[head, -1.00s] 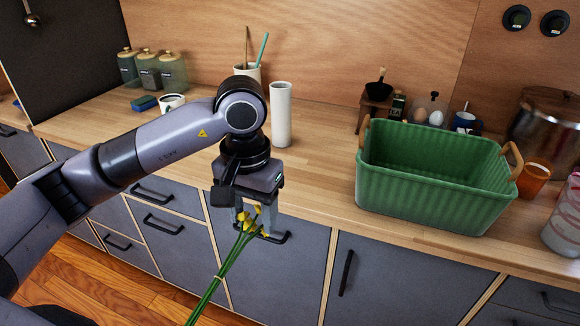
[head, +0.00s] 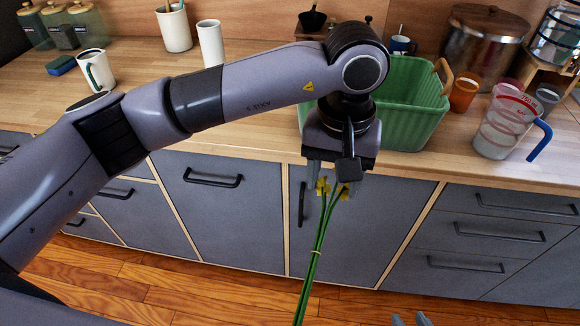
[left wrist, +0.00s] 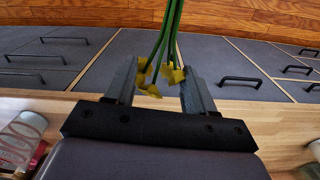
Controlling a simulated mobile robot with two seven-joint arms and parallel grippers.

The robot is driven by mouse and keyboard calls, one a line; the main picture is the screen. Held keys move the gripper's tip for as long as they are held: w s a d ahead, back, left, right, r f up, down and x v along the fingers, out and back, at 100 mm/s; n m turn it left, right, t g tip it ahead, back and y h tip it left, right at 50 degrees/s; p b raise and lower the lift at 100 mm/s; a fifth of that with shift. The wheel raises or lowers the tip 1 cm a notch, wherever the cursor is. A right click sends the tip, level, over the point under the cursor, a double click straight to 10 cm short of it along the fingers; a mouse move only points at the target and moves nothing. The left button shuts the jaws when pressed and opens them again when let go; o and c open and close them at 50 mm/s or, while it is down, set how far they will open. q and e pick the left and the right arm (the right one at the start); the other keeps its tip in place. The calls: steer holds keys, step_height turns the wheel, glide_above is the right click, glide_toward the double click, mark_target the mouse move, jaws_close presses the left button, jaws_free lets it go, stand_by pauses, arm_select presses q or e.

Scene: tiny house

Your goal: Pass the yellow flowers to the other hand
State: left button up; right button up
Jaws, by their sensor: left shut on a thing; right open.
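The yellow flowers (head: 315,245) hang heads-up from my left gripper (head: 331,184), with long green stems running down and slightly left, tied with a thin band. My left gripper is shut on them near the yellow heads, in front of the grey cabinets. In the left wrist view the flowers (left wrist: 168,45) sit between the two fingers of the left gripper (left wrist: 160,82), and the stems run out of the top of the picture. The tips of my right gripper (head: 410,320) show at the bottom edge, right of the stems, apart from them and empty. Most of it is out of view.
The counter (head: 265,115) runs behind my left arm. On it stand a green basket (head: 415,125), partly hidden by my arm, a measuring jug (head: 505,125), an orange cup (head: 464,94), and a white mug (head: 97,70). The space before the cabinets, above the wooden floor (head: 200,275), is free.

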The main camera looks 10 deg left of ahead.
mark_target(323, 190)
steer(key=w+r+m+y, duration=0.3)
steer(key=w+r+m, duration=0.3)
steer(key=w+r, duration=0.65)
steer(key=s+a+r+n+g+y, duration=0.1)
steer(key=s+a+r+g+y, duration=0.2)
steer(key=r, duration=0.7)
steer(key=s+a+r+g+y, duration=0.2)
steer(key=a+r, duration=0.1)
steer(key=r, duration=0.6)
arm_select(q)
steer(key=w+d, duration=0.4)
steer(key=w, duration=0.2)
steer(key=shift+w+d, duration=0.2)
steer(key=shift+d, duration=0.15)
arm_select(e)
steer(key=x, duration=1.1)
